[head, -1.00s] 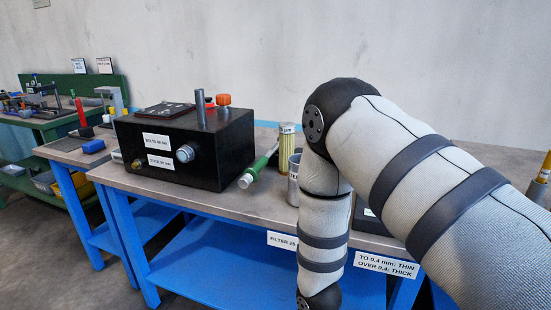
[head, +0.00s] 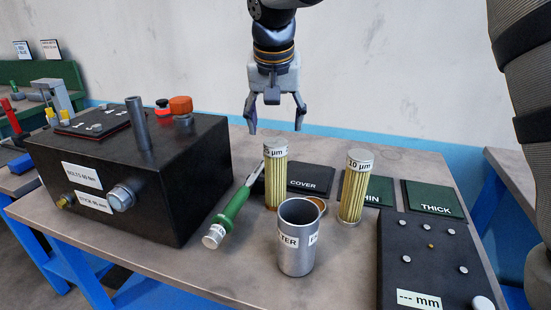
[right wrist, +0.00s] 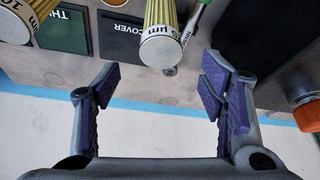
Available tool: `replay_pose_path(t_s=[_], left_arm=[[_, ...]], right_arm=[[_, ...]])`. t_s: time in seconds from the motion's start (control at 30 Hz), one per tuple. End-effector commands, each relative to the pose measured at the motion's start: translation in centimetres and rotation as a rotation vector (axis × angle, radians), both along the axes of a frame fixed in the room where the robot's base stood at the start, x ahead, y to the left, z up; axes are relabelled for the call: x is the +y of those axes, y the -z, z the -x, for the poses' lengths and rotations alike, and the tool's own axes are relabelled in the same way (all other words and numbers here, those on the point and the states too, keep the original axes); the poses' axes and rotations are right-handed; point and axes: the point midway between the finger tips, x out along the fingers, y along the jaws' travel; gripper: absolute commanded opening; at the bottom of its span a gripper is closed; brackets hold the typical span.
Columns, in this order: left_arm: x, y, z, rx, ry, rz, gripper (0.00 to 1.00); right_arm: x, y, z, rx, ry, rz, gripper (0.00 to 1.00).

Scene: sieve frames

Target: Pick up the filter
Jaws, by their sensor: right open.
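Two upright yellow pleated filters with pale caps stand on the bench. The nearer-to-centre filter (head: 275,180) has a label ending in "5 µm", its first part not readable. The other filter (head: 355,190) reads "10 µm". My right gripper (head: 275,138) hangs fingers down above and behind the centre filter, open and empty. In the right wrist view, that filter's cap (right wrist: 160,52) shows just beyond the gap between the open fingers (right wrist: 155,88), not between them. My left gripper is not in view.
A black box (head: 165,205) with bolts stands at left, a green-handled tool (head: 235,205) beside it. A cover plate (head: 312,181), thin plate (head: 380,191) and thick plate (head: 434,198) lie behind. A black gauge panel (head: 430,250) is at front right.

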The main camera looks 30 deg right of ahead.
Motion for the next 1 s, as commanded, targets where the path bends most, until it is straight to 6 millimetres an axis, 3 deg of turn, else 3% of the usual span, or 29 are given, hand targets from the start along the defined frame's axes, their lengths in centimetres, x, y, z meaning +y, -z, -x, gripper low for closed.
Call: replay_pose_path(t_s=[0.07, 0.3, 0.7, 0.93, 0.97, 1.0], left_arm=[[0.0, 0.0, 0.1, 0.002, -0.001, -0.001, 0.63], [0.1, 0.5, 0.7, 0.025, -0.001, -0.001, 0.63], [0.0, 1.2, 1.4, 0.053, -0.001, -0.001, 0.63], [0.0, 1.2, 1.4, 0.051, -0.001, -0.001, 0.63], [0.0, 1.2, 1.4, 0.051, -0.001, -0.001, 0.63], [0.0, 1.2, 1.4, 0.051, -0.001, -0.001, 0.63]], right_arm=[[0.0, 0.4, -0.1, 0.002, -0.001, 0.001, 0.64], [-1.1, 5.4, -1.7, 0.006, -0.001, -0.001, 0.64], [-2.4, 11.0, -3.8, 0.004, -0.001, -0.001, 0.64], [-2.5, 11.1, -4.0, -0.002, -0.002, 0.000, 0.64], [-2.5, 11.1, -4.0, -0.002, -0.002, 0.000, 0.62], [-2.5, 11.1, -4.0, -0.002, -0.002, 0.000, 0.53]])
